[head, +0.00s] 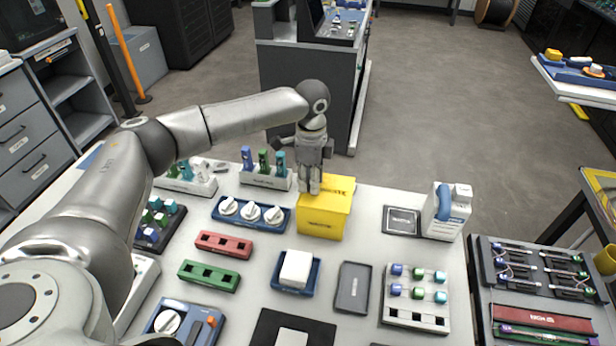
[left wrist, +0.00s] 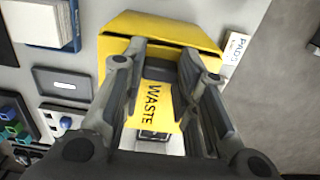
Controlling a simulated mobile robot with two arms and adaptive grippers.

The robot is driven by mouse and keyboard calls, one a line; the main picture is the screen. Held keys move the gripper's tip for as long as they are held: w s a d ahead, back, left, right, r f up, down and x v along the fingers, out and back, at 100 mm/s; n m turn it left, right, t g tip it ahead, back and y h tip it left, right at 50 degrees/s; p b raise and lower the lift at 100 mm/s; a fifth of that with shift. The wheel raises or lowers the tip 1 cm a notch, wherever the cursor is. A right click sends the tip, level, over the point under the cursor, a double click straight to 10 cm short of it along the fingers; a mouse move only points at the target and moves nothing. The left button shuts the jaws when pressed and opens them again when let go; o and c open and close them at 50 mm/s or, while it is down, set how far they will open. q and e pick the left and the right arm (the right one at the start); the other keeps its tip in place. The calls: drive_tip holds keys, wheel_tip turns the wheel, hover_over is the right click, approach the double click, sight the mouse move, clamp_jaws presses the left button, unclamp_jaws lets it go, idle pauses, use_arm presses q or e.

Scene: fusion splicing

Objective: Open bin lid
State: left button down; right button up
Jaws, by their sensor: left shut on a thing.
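The yellow waste bin (head: 325,222) stands near the far edge of the white table, with dark lettering on its front. My left gripper (head: 310,188) points down at the left part of its top. In the left wrist view the yellow bin (left wrist: 160,27) fills the upper middle, with a dark line running across it and "WASTE" printed on a yellow face. There my left gripper (left wrist: 163,60) has its two fingers on either side of a part of the lid and is shut on it; the held part is largely hidden. The lid looks lowered in the head view. My right gripper is out of view.
A white block in a blue tray (head: 296,268) lies in front.

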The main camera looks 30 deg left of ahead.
sight(346, 194)
use_arm(q)
drive_tip(key=d+p, duration=0.1)
drive_tip(key=d, duration=0.2)
drive_tip(key=w+d, duration=0.1)
drive_tip(key=d, duration=0.1)
drive_tip(key=w+d+p, duration=0.1)
drive_tip(key=d, duration=0.2)
drive_tip(key=shift+w+d+p, duration=0.2)
drive_tip(key=shift+d+p, duration=0.1)
drive_tip(key=c, duration=1.1)
unclamp_jaws()
drive_tip(key=shift+r, duration=0.1)
wheel_tip(346, 194, up, 12)
drive_tip(key=shift+f, duration=0.1)
